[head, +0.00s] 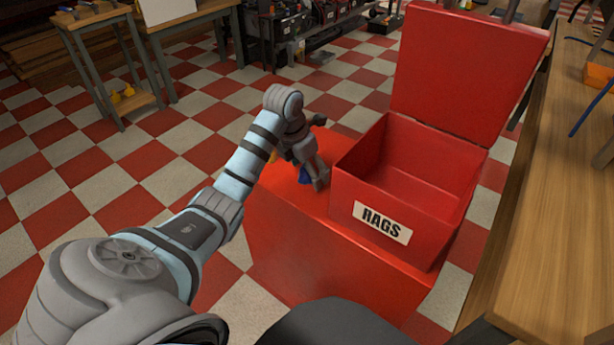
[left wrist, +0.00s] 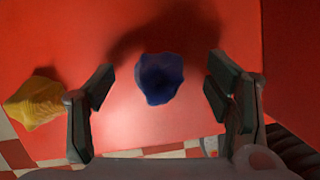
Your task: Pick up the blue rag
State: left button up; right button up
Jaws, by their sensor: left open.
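The blue rag (left wrist: 160,78) lies crumpled on the red surface beside the rags box. In the left wrist view it sits between the two fingers of my left gripper (left wrist: 158,88), which is open and empty, with a gap on each side. In the head view only a small part of the blue rag (head: 305,176) shows beneath my left gripper (head: 318,182). The gripper points down over the red surface, close to the box's left wall. My right gripper is in neither view.
A yellow rag (left wrist: 34,103) lies left of the gripper, near the red surface's edge. The open red box labelled RAGS (head: 345,185) stands right of the gripper, its lid (head: 465,65) raised. A wooden workbench (head: 550,200) runs along the right.

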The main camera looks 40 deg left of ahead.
pick_arm(q)
jog(key=shift+r, duration=0.1)
jog(key=shift+c, duration=1)
jog(key=c, duration=1)
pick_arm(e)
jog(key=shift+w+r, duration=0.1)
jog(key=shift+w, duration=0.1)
pick_arm(q)
jog(key=shift+r, duration=0.1)
jog(key=shift+c, duration=0.2)
notch_tip(320, 180, up, 6)
jog(key=shift+w+p, duration=0.1)
jog(key=shift+p, duration=1.05)
notch_tip(320, 180, up, 14)
jog(key=p, duration=1.3)
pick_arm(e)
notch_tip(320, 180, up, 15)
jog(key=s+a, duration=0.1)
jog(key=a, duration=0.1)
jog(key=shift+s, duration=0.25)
